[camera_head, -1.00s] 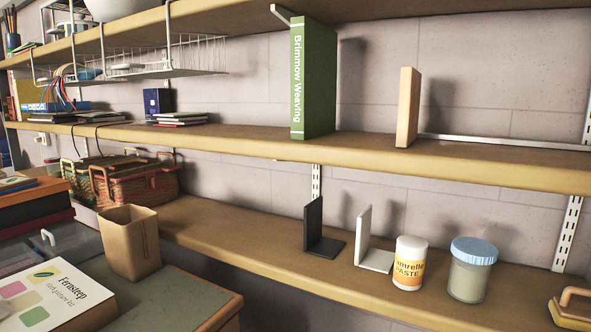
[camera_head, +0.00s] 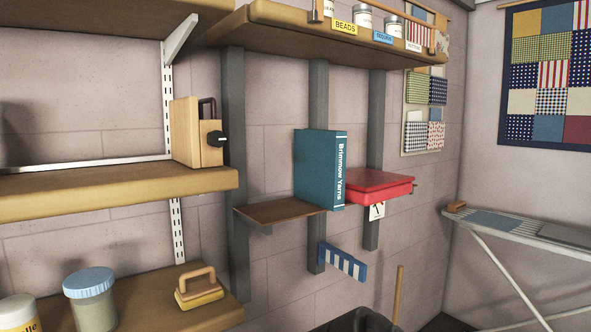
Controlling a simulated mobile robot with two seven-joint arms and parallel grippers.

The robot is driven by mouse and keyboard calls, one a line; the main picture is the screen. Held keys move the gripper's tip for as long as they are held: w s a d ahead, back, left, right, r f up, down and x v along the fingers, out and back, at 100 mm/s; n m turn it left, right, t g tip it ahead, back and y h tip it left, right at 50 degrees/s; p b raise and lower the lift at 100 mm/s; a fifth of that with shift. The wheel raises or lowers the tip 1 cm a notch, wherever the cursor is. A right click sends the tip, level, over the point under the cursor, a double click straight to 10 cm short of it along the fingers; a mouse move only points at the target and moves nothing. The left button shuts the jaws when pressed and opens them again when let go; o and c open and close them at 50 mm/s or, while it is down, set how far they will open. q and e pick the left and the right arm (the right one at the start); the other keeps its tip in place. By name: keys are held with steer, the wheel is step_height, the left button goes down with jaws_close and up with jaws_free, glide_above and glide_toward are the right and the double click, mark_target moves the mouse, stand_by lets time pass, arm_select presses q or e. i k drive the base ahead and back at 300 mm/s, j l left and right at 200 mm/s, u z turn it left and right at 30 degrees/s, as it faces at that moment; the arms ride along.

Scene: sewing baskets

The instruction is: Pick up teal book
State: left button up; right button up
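The teal book (camera_head: 313,168), with "Brimmow Yarns" on its spine, stands upright in the middle of the head view. It is at the right end of a small brown wall shelf (camera_head: 275,212), next to a red case (camera_head: 372,186) on its right. Its spine faces right and toward me. Neither of my grippers shows in the head view.
A wooden shelf (camera_head: 110,190) juts out on the left. A lower shelf holds a jar with a blue lid (camera_head: 91,298) and a wooden-handled block (camera_head: 198,287). A shelf with labelled jars (camera_head: 345,42) hangs above the book. An ironing board (camera_head: 520,228) stands at the right.

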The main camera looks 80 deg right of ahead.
mark_target(320, 156)
steer(key=z, duration=2.75)
steer(key=i+l+u, duration=0.1)
steer(key=u, duration=0.35)
steer(key=i+l+u, duration=0.1)
steer(key=l+u, duration=0.3)
steer(key=i+l+u, duration=0.2)
steer(key=l, duration=0.25)
steer(key=l+u, duration=0.15)
steer(key=l, duration=0.25)
steer(key=l+u, duration=0.25)
steer(key=l, duration=2.55)
